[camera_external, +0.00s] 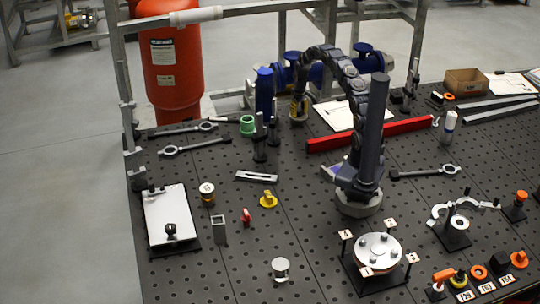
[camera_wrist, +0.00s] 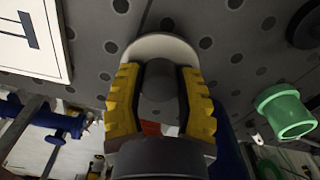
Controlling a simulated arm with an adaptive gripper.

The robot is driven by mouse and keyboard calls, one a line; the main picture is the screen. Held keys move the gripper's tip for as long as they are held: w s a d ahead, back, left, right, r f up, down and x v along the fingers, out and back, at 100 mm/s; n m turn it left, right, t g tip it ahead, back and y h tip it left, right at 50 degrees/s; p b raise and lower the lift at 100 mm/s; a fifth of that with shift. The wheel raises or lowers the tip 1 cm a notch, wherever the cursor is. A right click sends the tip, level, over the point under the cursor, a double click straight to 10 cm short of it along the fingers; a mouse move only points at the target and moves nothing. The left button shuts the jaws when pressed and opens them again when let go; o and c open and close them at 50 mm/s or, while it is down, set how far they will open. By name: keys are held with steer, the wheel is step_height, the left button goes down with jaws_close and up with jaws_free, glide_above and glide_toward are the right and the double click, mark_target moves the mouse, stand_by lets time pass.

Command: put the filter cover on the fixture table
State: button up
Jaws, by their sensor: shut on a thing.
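My gripper (camera_external: 299,105) is near the back of the dark perforated fixture table (camera_external: 225,275), with its yellow fingers pointing down. In the wrist view, my gripper (camera_wrist: 160,95) is shut on a dark grey rounded knob (camera_wrist: 158,82). A pale round disc edge (camera_wrist: 160,46) shows behind the fingers. I take the knob and disc to be the filter cover; most of it is hidden by the fingers. In the external view it is too small to tell whether it touches the table. The table's perforated top (camera_wrist: 100,22) also shows in the wrist view.
A green ring (camera_external: 247,126) and a blue upright part (camera_external: 264,92) stand left of my gripper. A white sheet (camera_external: 338,116) and red bar (camera_external: 370,134) lie to the right. A bolted round flange (camera_external: 378,248) stands at front. Bare table shows at front left.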

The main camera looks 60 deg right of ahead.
mark_target(296, 125)
steer(key=shift+f, duration=1.4)
steer(key=shift+f, duration=0.1)
steer(key=o, duration=1)
